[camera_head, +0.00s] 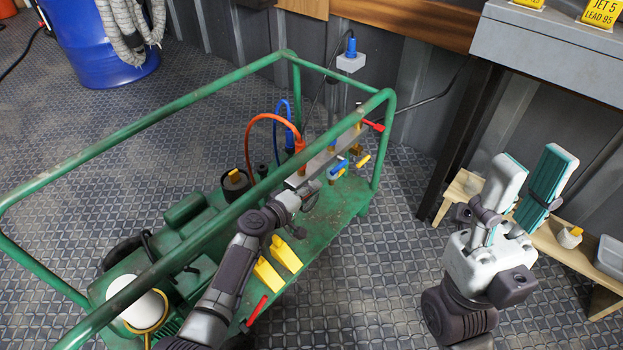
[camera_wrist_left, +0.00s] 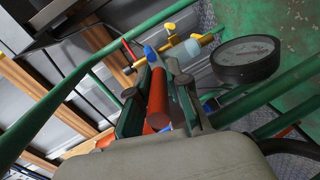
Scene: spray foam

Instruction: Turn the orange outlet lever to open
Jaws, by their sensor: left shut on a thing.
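My left gripper (camera_head: 305,190) reaches over the green cart to the metal manifold (camera_head: 325,160). In the left wrist view its fingers (camera_wrist_left: 158,92) are closed around an orange-red bar (camera_wrist_left: 157,100), which looks like the orange outlet lever. In the head view the gripper and arm hide this lever, so its exact angle cannot be told. An orange hose fitting (camera_head: 301,147) stands on the manifold just above the gripper. My right gripper (camera_head: 528,178) is raised at the right, empty, with its two fingers apart.
Green frame rails (camera_head: 215,220) run close beside my left arm. A red lever (camera_head: 374,126) and a yellow lever (camera_head: 363,161) sit by the manifold. A blue hose (camera_head: 284,108) rises behind it. A low wooden shelf (camera_head: 545,240) stands behind my right gripper.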

